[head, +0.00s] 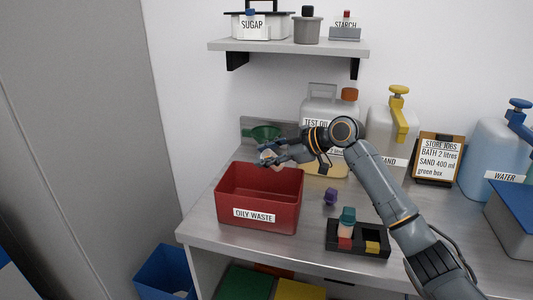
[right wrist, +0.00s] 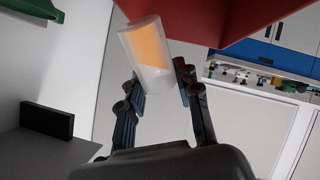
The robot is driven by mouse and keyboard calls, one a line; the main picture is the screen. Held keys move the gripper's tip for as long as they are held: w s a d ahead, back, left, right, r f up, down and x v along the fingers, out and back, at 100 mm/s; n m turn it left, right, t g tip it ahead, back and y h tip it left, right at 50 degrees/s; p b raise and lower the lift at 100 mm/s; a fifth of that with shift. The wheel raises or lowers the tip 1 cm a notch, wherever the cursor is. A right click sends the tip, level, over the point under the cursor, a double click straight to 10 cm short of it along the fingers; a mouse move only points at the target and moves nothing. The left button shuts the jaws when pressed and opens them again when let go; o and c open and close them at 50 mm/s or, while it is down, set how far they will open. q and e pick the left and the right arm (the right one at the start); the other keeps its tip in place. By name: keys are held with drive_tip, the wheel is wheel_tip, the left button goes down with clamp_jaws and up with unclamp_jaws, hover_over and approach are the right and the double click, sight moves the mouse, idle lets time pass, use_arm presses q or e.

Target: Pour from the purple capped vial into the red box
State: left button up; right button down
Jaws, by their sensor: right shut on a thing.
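The red box (head: 232,190), labelled OILY WASTE, stands open on the counter; its red wall also shows at the top of the right wrist view (right wrist: 215,17). My right gripper (head: 268,157) is shut on a clear vial (right wrist: 148,55) with orange liquid inside. It holds the vial above the box's back right part in the head view. The vial looks tilted, and no purple cap shows on it; whether liquid is leaving it cannot be told. A purple cap (head: 330,196) sits on the counter right of the box. My left gripper is not in view.
A black rack (head: 345,247) with a teal-capped vial (head: 347,220) stands front right of the box. A green funnel (head: 262,134) is behind the box. The TEST OIL jug (head: 318,105) and SAND container (head: 385,130) stand behind my right arm. A shelf (head: 290,46) hangs above.

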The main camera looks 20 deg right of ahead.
drive_tip(key=shift+r+h, duration=0.1)
drive_tip(key=shift+h, duration=0.2)
drive_tip(key=shift+p, duration=0.3)
drive_tip(key=shift+a+n+h+p, duration=0.1)
drive_tip(key=shift+n+h+p, duration=0.3)
drive_tip(key=shift+h+p, duration=0.15)
drive_tip(key=shift+f, duration=0.25)
